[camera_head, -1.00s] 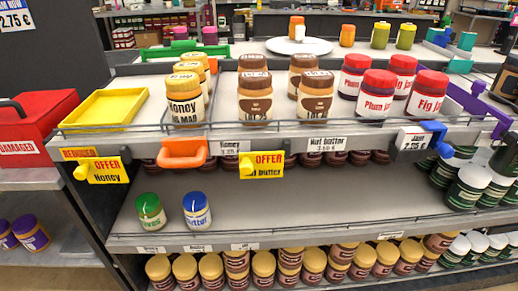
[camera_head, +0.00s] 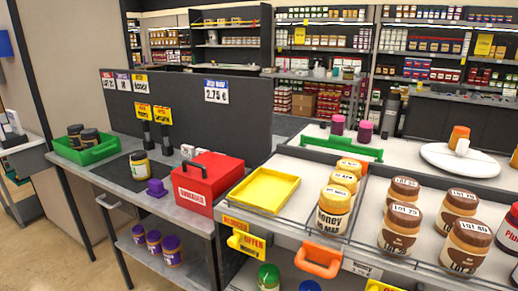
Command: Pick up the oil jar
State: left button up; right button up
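No jar in view carries a label I can read as oil. Two dark-lidded jars (camera_head: 89,138) stand in or at the green tray (camera_head: 72,155) at the far left. Honey jars (camera_head: 334,209) and brown-lidded jars (camera_head: 400,229) marked LOT stand on the shelf top at right. Neither of my grippers is in view.
A yellow tray (camera_head: 264,190) lies right of the box. Purple-lidded jars (camera_head: 154,242) sit on the lower shelf. A dark panel with price signs rises behind.

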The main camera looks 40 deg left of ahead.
aim_at(141, 170)
jog(key=u, duration=2.1)
jog(key=i+j+z, duration=0.1)
jog(key=z, duration=0.4)
jog(key=j+z, duration=0.3)
jog(key=z, duration=0.2)
jog(key=j+z, duration=0.2)
jog(key=z, duration=0.3)
jog(key=i+j, duration=0.05)
